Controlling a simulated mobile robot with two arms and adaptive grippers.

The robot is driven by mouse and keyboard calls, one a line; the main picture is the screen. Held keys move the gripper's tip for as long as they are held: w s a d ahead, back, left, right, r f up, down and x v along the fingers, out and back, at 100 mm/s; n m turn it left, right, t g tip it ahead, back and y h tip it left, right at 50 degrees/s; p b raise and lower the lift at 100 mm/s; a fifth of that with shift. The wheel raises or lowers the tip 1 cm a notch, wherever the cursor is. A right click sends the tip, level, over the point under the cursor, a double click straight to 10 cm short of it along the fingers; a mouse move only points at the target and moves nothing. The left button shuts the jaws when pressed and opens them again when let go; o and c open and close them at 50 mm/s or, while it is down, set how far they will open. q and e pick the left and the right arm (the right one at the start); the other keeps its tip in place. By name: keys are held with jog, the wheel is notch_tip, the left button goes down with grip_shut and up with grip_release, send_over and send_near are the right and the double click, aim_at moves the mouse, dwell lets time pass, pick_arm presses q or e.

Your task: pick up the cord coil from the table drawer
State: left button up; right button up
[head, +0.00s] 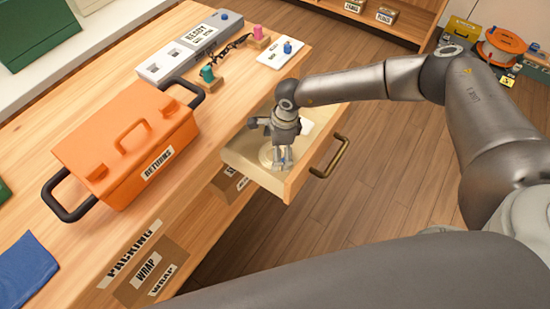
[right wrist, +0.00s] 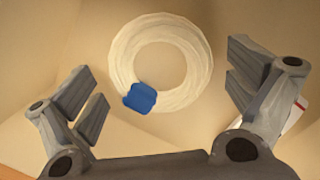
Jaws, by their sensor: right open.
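The cord coil (right wrist: 190,95) is a cream ring with a blue band (right wrist: 140,98) at its lower left. It lies in the open table drawer (head: 240,162), whose light inside also shows in the right wrist view (right wrist: 50,50). In the head view the coil (head: 266,155) is partly hidden by my right gripper (head: 283,162), which reaches down into the drawer. In the right wrist view my right gripper (right wrist: 165,95) is open, with its fingers apart on either side of the coil and nothing between them gripped. My left gripper is not in view.
An orange box labelled RETURNS (head: 125,140) stands on the wooden table. A grey switch unit (head: 188,48) and a white plate with a blue knob (head: 279,54) are farther back. The drawer's brass handle (head: 330,158) sticks out over the floor. A white item (head: 306,125) lies in the drawer.

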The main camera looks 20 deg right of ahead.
jog(key=shift+f, duration=0.1)
jog(key=c, duration=0.9)
jog(key=shift+o, duration=0.2)
